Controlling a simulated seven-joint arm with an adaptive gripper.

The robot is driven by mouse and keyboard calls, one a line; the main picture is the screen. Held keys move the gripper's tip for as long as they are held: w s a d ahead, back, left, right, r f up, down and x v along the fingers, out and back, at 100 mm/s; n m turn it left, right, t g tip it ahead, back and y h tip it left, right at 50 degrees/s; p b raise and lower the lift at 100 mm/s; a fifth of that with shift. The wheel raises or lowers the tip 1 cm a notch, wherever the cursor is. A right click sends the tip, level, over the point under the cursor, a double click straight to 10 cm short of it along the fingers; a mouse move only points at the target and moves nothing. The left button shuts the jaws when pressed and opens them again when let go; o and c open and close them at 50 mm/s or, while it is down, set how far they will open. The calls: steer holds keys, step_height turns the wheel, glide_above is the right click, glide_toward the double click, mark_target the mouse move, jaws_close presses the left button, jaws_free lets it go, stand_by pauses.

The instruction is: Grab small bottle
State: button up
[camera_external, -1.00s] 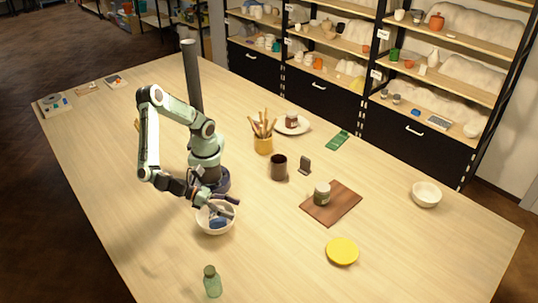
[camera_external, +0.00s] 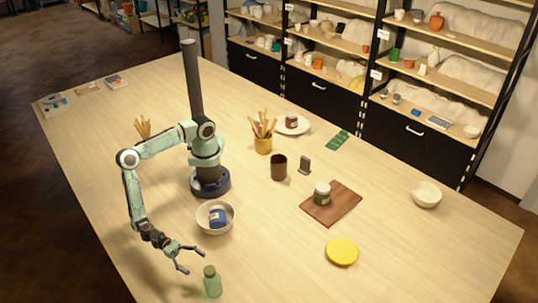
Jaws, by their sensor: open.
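A small green glass bottle (camera_external: 212,284) with a stopper-like top stands upright near the front edge of the table. My gripper (camera_external: 193,260) is open and empty, just left of and behind the bottle. Its fingers spread toward the bottle, and one fingertip ends close to the bottle's top; I cannot tell whether they touch. A small jar with a dark lid (camera_external: 322,193) stands on a brown wooden board (camera_external: 345,209) to the right.
A white bowl (camera_external: 203,226) holding a blue item (camera_external: 217,217) sits behind the bottle. A yellow disc (camera_external: 342,251), dark cup (camera_external: 279,167), brush holder (camera_external: 263,144) and white bowl (camera_external: 426,195) stand farther right. Table between bottle and yellow disc is clear.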

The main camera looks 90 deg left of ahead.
mark_target(210, 272)
steer(key=x, duration=0.6)
steer(key=shift+w+d+f, duration=0.1)
steer(key=shift+w+d, duration=0.1)
steer(key=shift+w, duration=0.15)
jaws_close()
